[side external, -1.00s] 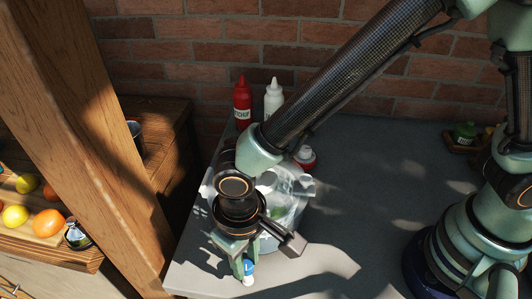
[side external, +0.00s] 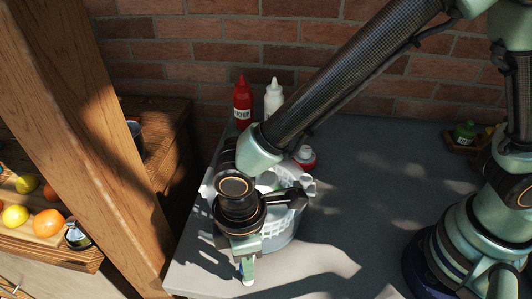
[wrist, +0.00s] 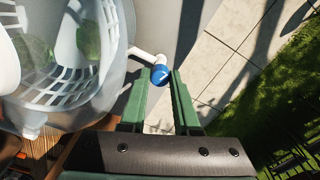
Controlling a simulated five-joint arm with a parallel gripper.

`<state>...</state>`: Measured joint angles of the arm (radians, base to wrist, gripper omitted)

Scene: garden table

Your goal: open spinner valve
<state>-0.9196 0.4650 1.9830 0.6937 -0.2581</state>
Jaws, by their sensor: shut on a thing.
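The salad spinner (side external: 283,238) is a clear bowl with a white slotted basket, under and beside my wrist near the table's left end. Green pieces show inside it in the wrist view, where the spinner (wrist: 85,100) fills the left. A white spout (wrist: 146,56) sticks out from its side and ends in a blue valve knob (wrist: 160,74). My gripper (wrist: 161,76) has its two green fingers on either side of the knob, shut on it. In the side view my gripper (side external: 246,268) mostly hides the knob; a white tip shows below the fingers.
A red ketchup bottle (side external: 242,103) and a white bottle (side external: 273,98) stand behind the spinner. A red-and-white container (side external: 305,157) is close to its back right. A wooden post (side external: 90,130) rises left of the table. The table's right middle (side external: 370,190) is clear.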

